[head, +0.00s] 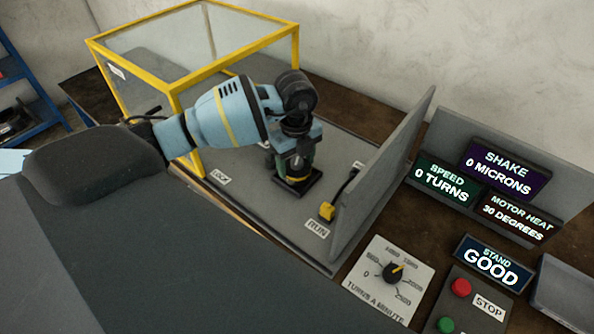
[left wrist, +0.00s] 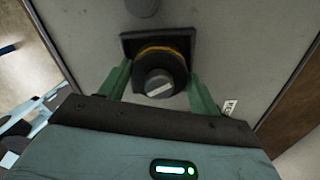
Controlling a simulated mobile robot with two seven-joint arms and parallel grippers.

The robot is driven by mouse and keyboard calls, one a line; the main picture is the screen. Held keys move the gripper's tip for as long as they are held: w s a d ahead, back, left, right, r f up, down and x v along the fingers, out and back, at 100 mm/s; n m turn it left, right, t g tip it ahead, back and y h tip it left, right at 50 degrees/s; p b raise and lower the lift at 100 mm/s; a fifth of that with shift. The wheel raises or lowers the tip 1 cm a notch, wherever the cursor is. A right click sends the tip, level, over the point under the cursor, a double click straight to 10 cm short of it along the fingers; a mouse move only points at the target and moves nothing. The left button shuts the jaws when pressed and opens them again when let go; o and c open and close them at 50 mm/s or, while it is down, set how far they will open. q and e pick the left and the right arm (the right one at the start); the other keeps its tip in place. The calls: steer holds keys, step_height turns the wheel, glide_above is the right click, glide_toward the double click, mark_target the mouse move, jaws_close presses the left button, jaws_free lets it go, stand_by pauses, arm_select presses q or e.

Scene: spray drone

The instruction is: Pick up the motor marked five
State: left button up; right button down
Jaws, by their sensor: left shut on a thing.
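A dark, round motor (left wrist: 158,82) with a yellow-orange band and a pale strip on its top sits at a black square mount (left wrist: 128,42) on the grey plate. The strip is too small to read, so I cannot tell the motor's number. My left gripper (left wrist: 160,88) has its green fingers on either side of the motor and is shut on it. In the head view the left gripper (head: 297,160) points down over the black mount (head: 305,186), and its fingers mostly hide the motor. I cannot tell whether the motor is clear of the mount. My right gripper is not in view.
A yellow-framed clear cage (head: 172,95) stands behind my left arm. A grey upright panel (head: 385,175) is right of the mount, with a yellow-tipped lever (head: 327,211) by the RUN label. Displays, a dial (head: 393,273) and red STOP button (head: 461,287) are at the right.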

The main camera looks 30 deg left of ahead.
arm_select(q)
steer(key=shift+r, duration=0.1)
steer(key=shift+c, duration=0.7)
steer(key=shift+r, duration=0.1)
steer(key=shift+r, duration=0.25)
steer(key=r, duration=0.3)
steer(key=shift+s, duration=0.25)
steer(key=s+d+r, duration=0.1)
steer(key=s, duration=1.4)
steer(key=shift+s+p, duration=0.2)
steer(key=shift+p, duration=0.1)
steer(key=shift+d+r, duration=0.1)
steer(key=shift+r, duration=0.05)
